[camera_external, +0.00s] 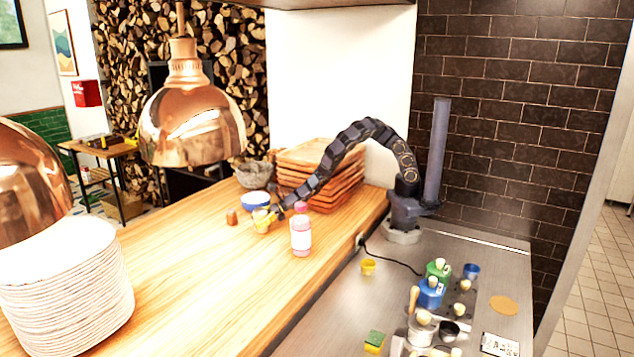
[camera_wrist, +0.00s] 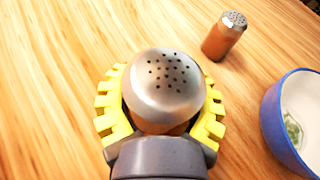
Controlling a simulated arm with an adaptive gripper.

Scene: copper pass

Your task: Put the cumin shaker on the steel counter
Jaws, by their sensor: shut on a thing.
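My gripper (camera_wrist: 160,115), with yellow toothed fingers, is shut on a shaker (camera_wrist: 165,85) with a domed, perforated steel lid and a brownish body. In the external view my gripper (camera_external: 263,219) is low over the wooden counter, and the held shaker is mostly hidden. A second shaker (camera_wrist: 224,37), orange-brown with a perforated lid, stands apart at the upper right of the wrist view; it also shows in the external view (camera_external: 231,216). No label is readable, so I cannot tell which holds cumin. The steel counter (camera_external: 400,268) is at the lower right, beside the wooden one.
A blue bowl (camera_wrist: 290,112) is close to my gripper. A pink-capped bottle (camera_external: 301,237) stands right of it, and stacked wooden trays (camera_external: 318,172) lie behind.

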